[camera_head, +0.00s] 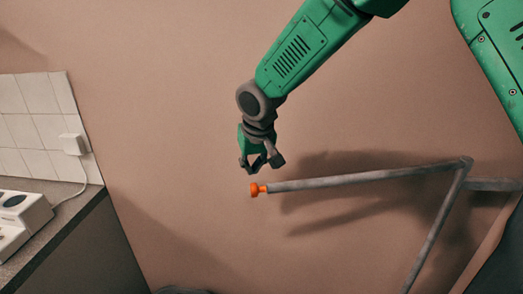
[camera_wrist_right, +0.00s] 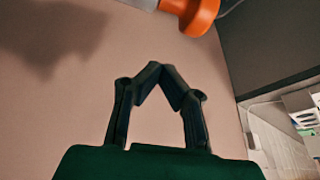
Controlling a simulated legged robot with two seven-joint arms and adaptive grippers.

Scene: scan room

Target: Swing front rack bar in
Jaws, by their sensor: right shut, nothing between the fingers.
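The grey rack bar (camera_head: 370,179) sticks out from the wall at the right of the head view and ends at the left in an orange knob (camera_head: 257,189). The knob also shows at the top of the right wrist view (camera_wrist_right: 194,14), with the bar's pale end beside it. My right gripper (camera_head: 262,167) hangs just above the knob in the head view, apart from it. Its fingertips meet in the wrist view (camera_wrist_right: 158,72), with nothing between them. My left gripper is not in either view.
A grey diagonal strut (camera_head: 436,228) runs down from the bar's right end. A counter (camera_head: 62,235) with a white appliance (camera_head: 20,217) stands at the left, below white tiles (camera_head: 30,110) and a socket. The brown wall between the counter and the bar is clear.

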